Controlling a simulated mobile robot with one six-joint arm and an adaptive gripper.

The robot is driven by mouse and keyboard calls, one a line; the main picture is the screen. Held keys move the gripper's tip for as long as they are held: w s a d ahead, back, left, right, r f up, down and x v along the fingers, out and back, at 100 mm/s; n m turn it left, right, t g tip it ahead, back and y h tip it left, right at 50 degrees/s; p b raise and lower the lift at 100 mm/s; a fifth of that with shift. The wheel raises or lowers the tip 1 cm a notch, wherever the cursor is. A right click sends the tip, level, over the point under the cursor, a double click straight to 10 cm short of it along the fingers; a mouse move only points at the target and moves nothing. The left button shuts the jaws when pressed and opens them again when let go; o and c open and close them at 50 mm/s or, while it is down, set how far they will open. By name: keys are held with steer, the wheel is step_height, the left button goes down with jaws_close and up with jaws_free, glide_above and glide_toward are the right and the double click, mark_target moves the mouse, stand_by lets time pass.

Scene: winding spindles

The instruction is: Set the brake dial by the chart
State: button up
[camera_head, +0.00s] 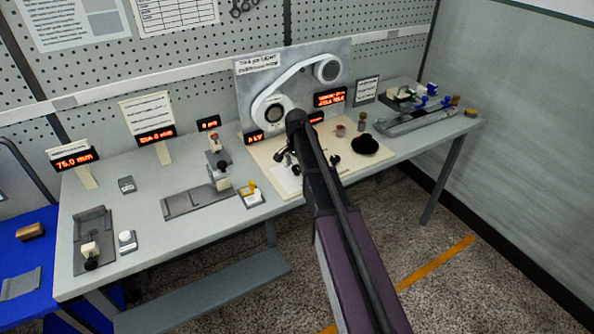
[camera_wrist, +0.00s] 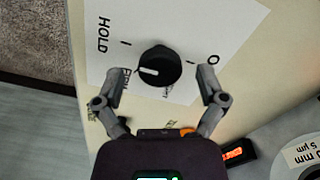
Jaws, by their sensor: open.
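The brake dial (camera_wrist: 160,66) is a round black knob with a white pointer line. It sits on a white plate (camera_wrist: 215,30) marked "HOLD", "I" and "O", with other labels partly hidden. Its pointer is toward the left in the wrist view. My gripper (camera_wrist: 160,75) is open, one finger on each side of the dial; I cannot tell whether they touch it. In the head view my gripper (camera_head: 285,158) is over the cream board, and the dial cannot be made out there. A wall chart (camera_head: 175,12) and a small printed card (camera_head: 367,90) show, their text too small to read.
A grey panel with a white belt loop (camera_head: 290,78) stands behind the board. Small red displays (camera_head: 330,98) stand near it. A black round disc (camera_head: 365,145) lies right of my arm. Grey fixtures (camera_head: 197,200) stand to the left.

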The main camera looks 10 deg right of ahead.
steer(key=shift+f, duration=0.15)
steer(key=c, duration=1.2)
steer(key=shift+o, duration=0.2)
steer(key=shift+n, duration=0.5)
steer(key=n, duration=0.5)
steer(key=shift+s, duration=0.1)
steer(key=n, duration=0.5)
steer(key=shift+n, duration=0.3)
steer(key=n, duration=1.2)
steer(key=shift+n, duration=0.3)
